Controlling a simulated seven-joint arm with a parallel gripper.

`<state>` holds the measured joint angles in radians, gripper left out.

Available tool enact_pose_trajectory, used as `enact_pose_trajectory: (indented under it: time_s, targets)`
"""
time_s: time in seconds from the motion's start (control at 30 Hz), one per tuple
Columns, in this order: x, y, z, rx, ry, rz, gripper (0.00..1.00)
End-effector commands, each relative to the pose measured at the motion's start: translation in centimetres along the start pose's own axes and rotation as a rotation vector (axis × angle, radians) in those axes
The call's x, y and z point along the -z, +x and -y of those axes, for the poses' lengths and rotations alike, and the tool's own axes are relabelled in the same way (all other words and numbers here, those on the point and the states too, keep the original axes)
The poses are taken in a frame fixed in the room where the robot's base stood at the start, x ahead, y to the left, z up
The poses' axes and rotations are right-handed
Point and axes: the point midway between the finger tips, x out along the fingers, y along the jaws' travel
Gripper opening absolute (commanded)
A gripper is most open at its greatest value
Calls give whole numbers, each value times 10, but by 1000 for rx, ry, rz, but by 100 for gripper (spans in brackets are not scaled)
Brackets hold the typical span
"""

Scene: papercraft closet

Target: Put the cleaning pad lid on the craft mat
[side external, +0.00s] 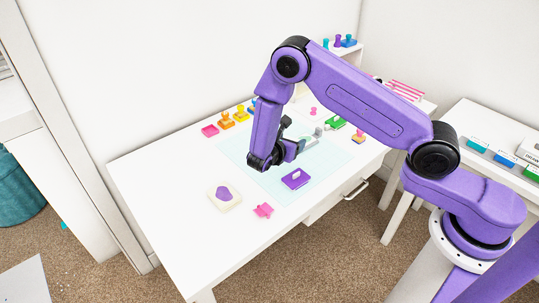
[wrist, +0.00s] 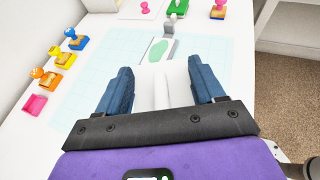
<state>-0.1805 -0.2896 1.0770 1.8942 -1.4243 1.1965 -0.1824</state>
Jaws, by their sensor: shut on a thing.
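The pale blue gridded craft mat (side external: 316,188) lies on the white table; it also shows in the wrist view (wrist: 85,95). My gripper (side external: 287,150) is over the mat. In the wrist view my gripper (wrist: 162,92) has its dark blue fingers apart on either side of a white piece with a raised ridge, taken to be the cleaning pad lid (wrist: 163,88), and is shut on it. The lid's lower side and its height above the mat cannot be told. In the side view the arm and fingers mostly hide it.
A purple block (side external: 296,180) with a white piece on it lies on the mat's front part. A white pad with a purple patch (side external: 224,195) and a pink shape (side external: 263,210) lie nearer the table's front. Several coloured stamps (wrist: 62,58) line the left edge. A grey-handled piece (wrist: 168,28) stands beyond.

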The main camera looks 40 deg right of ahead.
Motion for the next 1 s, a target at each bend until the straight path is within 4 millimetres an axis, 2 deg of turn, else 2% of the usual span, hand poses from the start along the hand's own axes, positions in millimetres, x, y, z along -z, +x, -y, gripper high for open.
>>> enact_pose_trajectory:
  time_s: [0.23, 0.5, 0.7, 0.93, 1.0]
  targets:
    - [11, 21, -36, 2, 3, 0, 40]
    - [40, 44, -63, 2, 0, 0, 40]
    - [52, 54, -76, 1, 1, 0, 40]
    - [58, 59, -82, 1, 1, 0, 40]
    - [66, 63, -82, 2, -1, 0, 40]
